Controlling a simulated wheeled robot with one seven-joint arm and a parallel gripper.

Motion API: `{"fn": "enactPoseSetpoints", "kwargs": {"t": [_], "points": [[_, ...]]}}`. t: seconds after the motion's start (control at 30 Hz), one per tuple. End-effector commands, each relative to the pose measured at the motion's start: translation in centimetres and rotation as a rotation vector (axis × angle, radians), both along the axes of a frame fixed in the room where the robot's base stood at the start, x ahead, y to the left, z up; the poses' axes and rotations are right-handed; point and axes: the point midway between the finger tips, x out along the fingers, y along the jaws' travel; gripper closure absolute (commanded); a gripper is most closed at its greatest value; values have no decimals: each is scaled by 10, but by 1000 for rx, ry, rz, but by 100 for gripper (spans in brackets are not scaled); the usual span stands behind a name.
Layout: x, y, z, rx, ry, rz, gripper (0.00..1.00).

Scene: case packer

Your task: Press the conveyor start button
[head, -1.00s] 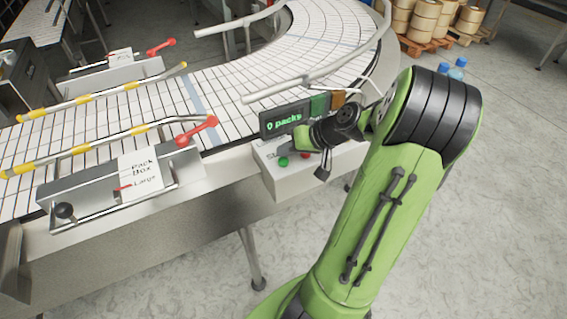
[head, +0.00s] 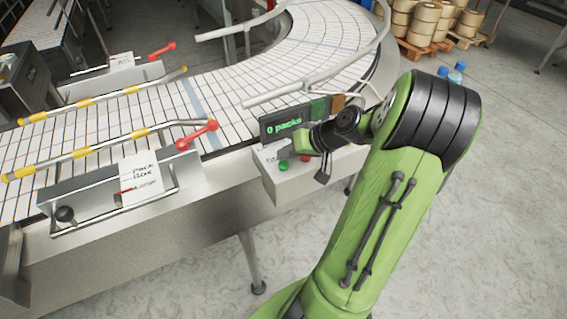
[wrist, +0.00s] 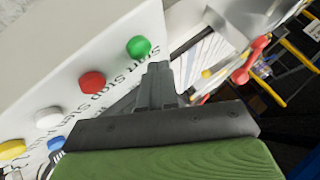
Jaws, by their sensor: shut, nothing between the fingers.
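The green start button (head: 283,166) is on the front left of a pale control box (head: 293,187) beside the conveyor. In the wrist view the green button (wrist: 138,46) lies just beyond and left of my gripper's fingertips (wrist: 158,70), under the word "Start". The fingers are together and hold nothing. In the head view my gripper (head: 290,150) is above the box, close to the green button. The fingertips look apart from the button in the wrist view.
A red button (wrist: 92,82), white button (wrist: 48,118), blue button (wrist: 56,143) and yellow button (wrist: 12,149) line the box. A display (head: 285,124) reads "0 packs" behind my gripper. A red-ended lever (head: 211,126) and the conveyor (head: 245,84) are nearby.

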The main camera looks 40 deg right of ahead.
Motion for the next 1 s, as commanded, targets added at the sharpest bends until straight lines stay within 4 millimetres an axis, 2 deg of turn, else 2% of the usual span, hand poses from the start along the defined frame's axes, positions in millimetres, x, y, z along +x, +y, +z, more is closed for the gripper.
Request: {"fn": "enactPoseSetpoints", "kwargs": {"t": [0.73, 1.0], "points": [[0, 0, 0, 0, 0, 0, 100], [0, 0, -10, 0, 0, 0, 100]]}}
